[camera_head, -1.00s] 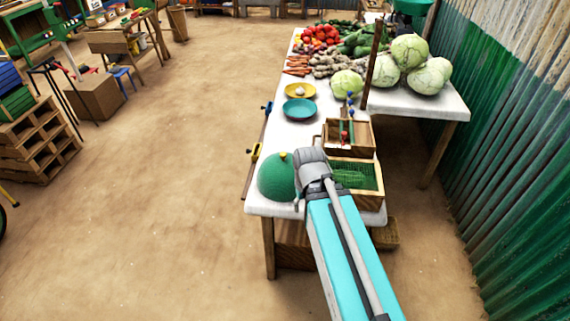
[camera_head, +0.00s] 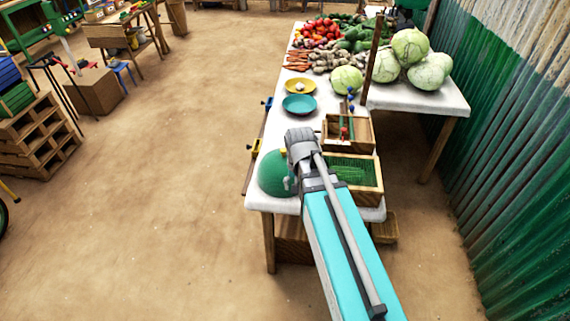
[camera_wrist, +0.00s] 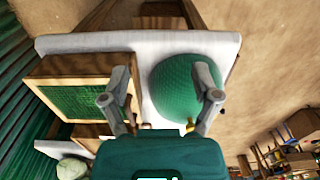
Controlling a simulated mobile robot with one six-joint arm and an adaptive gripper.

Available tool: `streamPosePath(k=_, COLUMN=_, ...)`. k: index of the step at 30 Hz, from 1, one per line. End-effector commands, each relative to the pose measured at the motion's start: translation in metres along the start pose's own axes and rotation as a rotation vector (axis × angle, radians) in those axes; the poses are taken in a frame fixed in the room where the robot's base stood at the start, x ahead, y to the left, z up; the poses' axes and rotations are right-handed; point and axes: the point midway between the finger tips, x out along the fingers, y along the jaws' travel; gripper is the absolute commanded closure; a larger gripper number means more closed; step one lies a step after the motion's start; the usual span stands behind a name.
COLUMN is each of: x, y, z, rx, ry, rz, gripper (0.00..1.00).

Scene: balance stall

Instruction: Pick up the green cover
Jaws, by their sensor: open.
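The green cover (camera_head: 273,176) is a rounded dome with a small yellow knob on top. It sits on the near left corner of the white table (camera_head: 259,203). In the wrist view the cover (camera_wrist: 181,92) lies beyond the fingers, partly hidden by the right one. My gripper (camera_wrist: 160,103) is open, with one finger over the gap beside the wooden box and the other over the cover. In the head view my gripper (camera_head: 292,182) is above the right side of the cover and hides part of it. No contact can be made out.
A wooden box with green mesh (camera_head: 357,171) stands right of the cover. A smaller wooden tray (camera_head: 360,131) stands behind it. A teal plate (camera_head: 299,105) and a yellow plate (camera_head: 300,86) lie farther back. Cabbages (camera_head: 410,46) and vegetables fill the far end.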

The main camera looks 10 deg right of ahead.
Motion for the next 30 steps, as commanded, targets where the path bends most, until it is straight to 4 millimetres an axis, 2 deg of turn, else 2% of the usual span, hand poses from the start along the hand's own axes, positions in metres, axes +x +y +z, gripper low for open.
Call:
streamPosePath(k=1, x=-0.008, y=-0.005, z=-0.020, rx=0.064, ry=0.000, rz=0.000, gripper=0.21)
streamPosePath(k=18, x=-0.052, y=-0.045, z=-0.176, rx=0.939, ry=0.000, rz=-0.001, gripper=0.21)
streamPosePath(k=24, x=-0.063, y=-0.055, z=-0.216, rx=1.185, ry=0.000, rz=-0.001, gripper=0.21)
streamPosePath(k=30, x=-0.067, y=-0.059, z=-0.234, rx=1.310, ry=0.000, rz=-0.001, gripper=0.21)
